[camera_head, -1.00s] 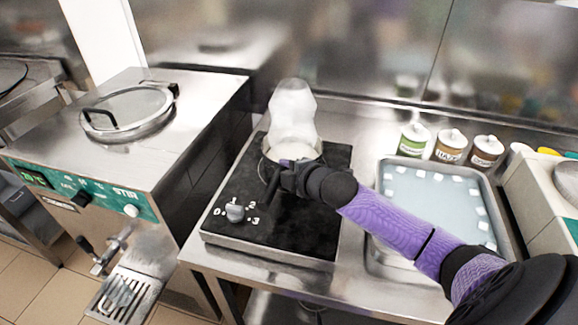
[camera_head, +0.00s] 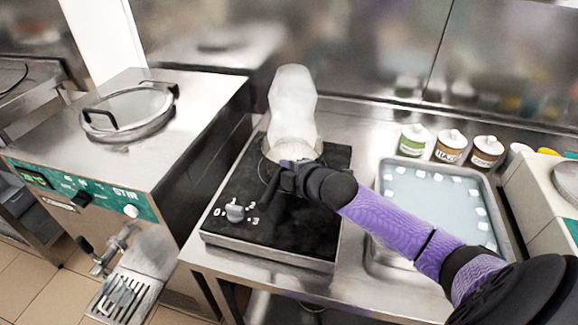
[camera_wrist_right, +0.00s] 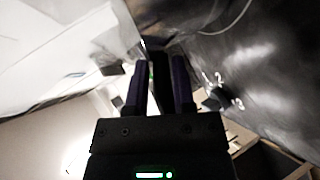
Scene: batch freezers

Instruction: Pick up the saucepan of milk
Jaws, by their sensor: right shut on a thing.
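The saucepan (camera_head: 291,151) is on the black hot plate (camera_head: 310,225), in the middle of the head view. A thick white plume (camera_head: 292,95) rises from it and hides most of its rim and the milk. My right gripper (camera_head: 277,181) is at the near side of the saucepan, low over the plate, and is shut on its handle. In the right wrist view the two fingers (camera_wrist_right: 158,88) stand close together with a narrow thing between them. I cannot tell whether the pan touches the plate. My left gripper is not in view.
A dial (camera_head: 235,212) is at the plate's front left. A steel batch freezer (camera_head: 190,125) with a round lid stands to the left. A metal tray (camera_head: 377,250) of pale liquid with white cubes is to the right, with labelled jars (camera_head: 450,146) behind it.

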